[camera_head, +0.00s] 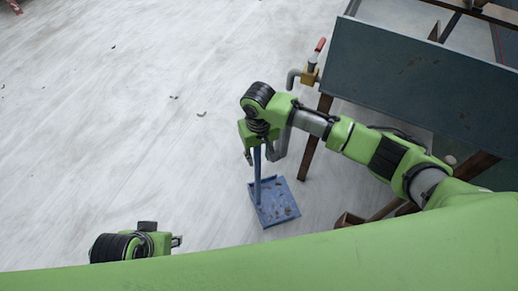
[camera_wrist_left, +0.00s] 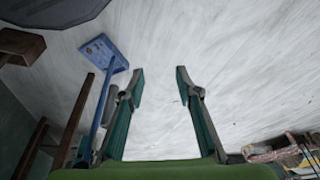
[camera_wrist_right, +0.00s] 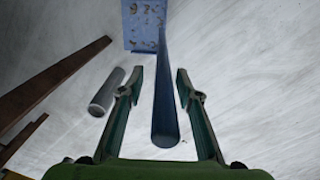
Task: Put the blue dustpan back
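The blue dustpan (camera_head: 275,204) rests on the pale floor with several brown clay trimmings on it. Its long blue handle (camera_head: 257,165) stands up toward my right gripper (camera_head: 250,155). In the right wrist view the handle (camera_wrist_right: 165,110) rises between the open fingers of my right gripper (camera_wrist_right: 160,85), with a gap on the left side. The dustpan's pan (camera_wrist_right: 143,25) lies beyond the fingertips. My left gripper (camera_head: 177,241) is low in the head view. In the left wrist view its fingers (camera_wrist_left: 160,80) are open and empty, and the dustpan (camera_wrist_left: 103,52) is at upper left.
A dark table (camera_head: 420,85) with brown wooden legs stands at right, close to my right arm. A fitting with a red handle (camera_head: 316,55) is at its near corner. A grey cylinder (camera_wrist_right: 107,92) is beside the right gripper. The floor at left is mostly clear.

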